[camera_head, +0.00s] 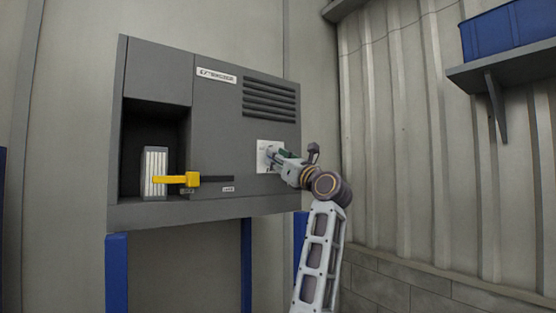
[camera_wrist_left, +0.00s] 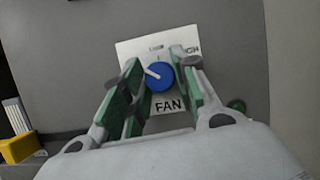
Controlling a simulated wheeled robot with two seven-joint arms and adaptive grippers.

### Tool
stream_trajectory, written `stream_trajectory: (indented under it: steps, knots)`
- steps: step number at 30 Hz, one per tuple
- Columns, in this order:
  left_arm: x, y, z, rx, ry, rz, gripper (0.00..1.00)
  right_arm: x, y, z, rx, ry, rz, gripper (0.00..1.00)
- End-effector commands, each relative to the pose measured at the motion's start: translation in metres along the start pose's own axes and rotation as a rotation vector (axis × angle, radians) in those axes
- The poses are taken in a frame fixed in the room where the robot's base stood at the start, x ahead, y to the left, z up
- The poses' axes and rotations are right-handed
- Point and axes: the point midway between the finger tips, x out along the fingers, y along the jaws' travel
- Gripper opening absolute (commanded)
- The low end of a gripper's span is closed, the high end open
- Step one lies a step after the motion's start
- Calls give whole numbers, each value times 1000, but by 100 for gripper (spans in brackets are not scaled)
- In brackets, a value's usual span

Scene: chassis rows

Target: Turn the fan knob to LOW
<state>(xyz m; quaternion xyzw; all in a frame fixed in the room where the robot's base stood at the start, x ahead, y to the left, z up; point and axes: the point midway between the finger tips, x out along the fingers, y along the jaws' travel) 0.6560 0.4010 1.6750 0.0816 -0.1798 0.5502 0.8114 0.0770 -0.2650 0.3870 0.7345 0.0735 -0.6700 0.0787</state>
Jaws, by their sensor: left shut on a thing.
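The fan knob (camera_wrist_left: 160,76) is a round blue knob on a white plate (camera_wrist_left: 135,47) marked FAN. Its white pointer line points left and slightly up in the left wrist view. A blurred word, perhaps LOW, is above the knob, and a partly hidden word ending in GH is at upper right. In the head view the plate (camera_head: 263,146) is on the right of the grey machine front. My left gripper (camera_wrist_left: 163,82) has its green-padded fingers on both sides of the knob, shut on it. It also shows in the head view (camera_head: 271,155), hiding the knob. My right gripper is not in view.
The grey machine (camera_head: 215,95) has a vent, an open bay with a white ribbed block (camera_head: 154,172), and a yellow lever (camera_head: 185,180) low on its front. A shelf (camera_head: 505,67) with a blue bin (camera_head: 508,30) hangs at the upper right.

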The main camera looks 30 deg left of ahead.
Motion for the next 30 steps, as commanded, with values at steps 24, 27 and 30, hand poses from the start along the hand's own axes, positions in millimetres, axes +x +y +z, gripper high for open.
stream_trajectory:
  steps: [24,27,30]
  knots:
    - [0,1,2,384,0,-162,6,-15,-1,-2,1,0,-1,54]
    - [0,2,2,432,1,-182,6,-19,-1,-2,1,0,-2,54]
    - [0,2,2,477,1,-202,6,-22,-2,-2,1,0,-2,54]
